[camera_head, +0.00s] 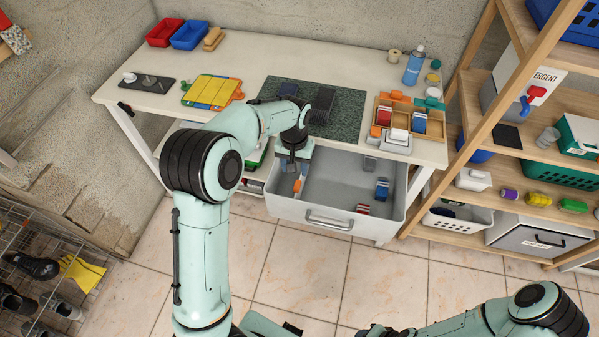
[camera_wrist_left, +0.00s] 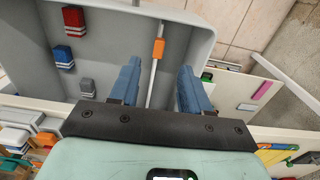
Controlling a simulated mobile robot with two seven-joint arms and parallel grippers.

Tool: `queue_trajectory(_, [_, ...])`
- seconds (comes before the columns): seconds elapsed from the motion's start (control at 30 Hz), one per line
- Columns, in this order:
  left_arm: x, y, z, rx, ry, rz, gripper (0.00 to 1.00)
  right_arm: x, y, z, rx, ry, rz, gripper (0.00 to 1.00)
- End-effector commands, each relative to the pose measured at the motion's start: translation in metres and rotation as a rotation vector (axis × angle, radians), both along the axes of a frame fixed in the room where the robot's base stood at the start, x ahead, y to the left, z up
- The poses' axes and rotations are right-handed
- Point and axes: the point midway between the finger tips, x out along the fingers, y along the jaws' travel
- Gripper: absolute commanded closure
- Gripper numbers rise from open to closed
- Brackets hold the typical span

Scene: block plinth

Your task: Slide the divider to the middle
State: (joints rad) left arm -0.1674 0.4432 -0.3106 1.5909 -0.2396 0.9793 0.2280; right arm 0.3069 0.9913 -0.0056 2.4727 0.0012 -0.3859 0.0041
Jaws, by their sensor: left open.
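The open grey drawer (camera_head: 345,210) is pulled out below the worktop; its inside also shows in the left wrist view (camera_wrist_left: 100,20). The divider (camera_wrist_left: 153,75) is a thin pale bar with an orange tab (camera_wrist_left: 158,48). It stands towards the drawer's left side in the head view, where the orange tab (camera_head: 297,186) shows beside my gripper. My left gripper (camera_wrist_left: 160,80) is open, pointing down into the drawer, with one blue finger on each side of the divider in the wrist view. I cannot tell whether either finger touches it. My right gripper is out of view.
Blue (camera_head: 382,188) and red (camera_head: 362,209) blocks lie in the drawer's right part; its middle is clear. A dark green mat (camera_head: 345,120) and a wooden tray (camera_head: 440,140) are on the worktop above. A wooden shelf (camera_head: 470,110) stands right.

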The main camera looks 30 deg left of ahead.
Motion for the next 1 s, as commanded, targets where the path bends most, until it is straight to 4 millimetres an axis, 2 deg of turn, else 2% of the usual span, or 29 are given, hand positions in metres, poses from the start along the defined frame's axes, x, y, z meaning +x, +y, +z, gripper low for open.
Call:
queue_trajectory(0.07, [0.000,0.001,0.001,0.004,0.004,0.002,0.53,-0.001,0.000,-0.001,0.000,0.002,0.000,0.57])
queue_trajectory(0.17, [-0.001,0.001,-0.010,0.005,0.006,0.003,0.53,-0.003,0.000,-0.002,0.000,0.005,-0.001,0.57])
queue_trajectory(0.5, [-0.002,0.002,-0.080,0.004,0.009,0.002,0.53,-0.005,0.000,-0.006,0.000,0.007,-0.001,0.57])
queue_trajectory(0.7, [-0.002,0.001,-0.113,0.003,0.007,0.002,0.53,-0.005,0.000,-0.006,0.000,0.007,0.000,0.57])
queue_trajectory(0.83, [-0.001,0.001,-0.125,0.003,0.006,0.002,0.53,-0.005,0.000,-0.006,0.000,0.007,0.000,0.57])
queue_trajectory(1.0, [-0.001,0.001,-0.130,0.002,0.003,0.002,0.53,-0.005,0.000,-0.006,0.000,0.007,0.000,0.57])
